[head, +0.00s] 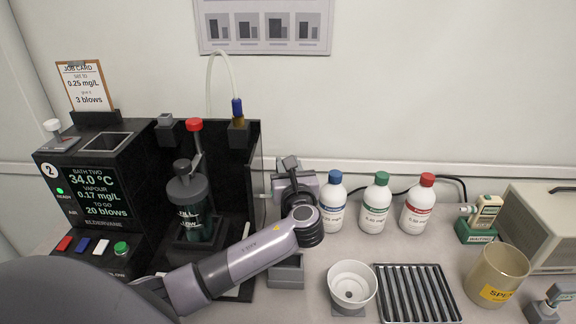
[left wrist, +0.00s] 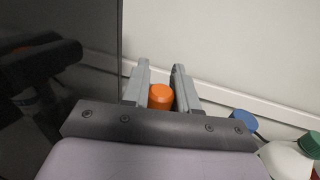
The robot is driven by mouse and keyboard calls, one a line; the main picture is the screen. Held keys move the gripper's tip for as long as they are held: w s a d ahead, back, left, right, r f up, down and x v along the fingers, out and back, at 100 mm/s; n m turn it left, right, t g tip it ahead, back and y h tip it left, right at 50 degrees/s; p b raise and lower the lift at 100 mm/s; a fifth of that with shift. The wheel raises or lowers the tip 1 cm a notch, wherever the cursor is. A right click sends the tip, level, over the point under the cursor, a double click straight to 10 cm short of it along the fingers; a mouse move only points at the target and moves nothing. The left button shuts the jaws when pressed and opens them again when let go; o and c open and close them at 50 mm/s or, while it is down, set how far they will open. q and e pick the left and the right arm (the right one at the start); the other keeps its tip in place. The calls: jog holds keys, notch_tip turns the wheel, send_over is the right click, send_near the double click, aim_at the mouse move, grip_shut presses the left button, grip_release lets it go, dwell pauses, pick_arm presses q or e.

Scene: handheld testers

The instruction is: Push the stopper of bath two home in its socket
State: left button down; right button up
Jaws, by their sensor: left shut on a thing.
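The bath two unit (head: 100,150) stands at the left, its screen reading 34.0 °C, vapour 0.17 mg/L and 20 blows to go. A dark-topped jar (head: 190,205) stands in its bay, with a dark knob (head: 181,166) on top and a red-capped tube (head: 194,124) rising behind. I cannot tell for sure which part is the stopper or how deep it sits. My left gripper (head: 289,165) is right of the bay, apart from the jar. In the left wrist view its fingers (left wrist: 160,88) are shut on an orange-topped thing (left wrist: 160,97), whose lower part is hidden. My right gripper is not in view.
Blue-, green- and red-capped bottles (head: 376,205) stand right of my gripper. A white cup (head: 351,284), a ribbed rack (head: 416,294), a beige beaker (head: 496,275) and a green-based tester (head: 481,220) stand further right. The bay's dark side wall (head: 255,175) lies between jar and gripper.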

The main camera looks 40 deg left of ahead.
pick_arm(q)
jog(key=shift+f+b, duration=0.7)
jog(key=shift+f, duration=1)
jog(key=c, duration=0.8)
grip_release()
jog(key=shift+d, duration=0.1)
jog(key=v, duration=0.7)
jog(key=shift+s+r, duration=0.1)
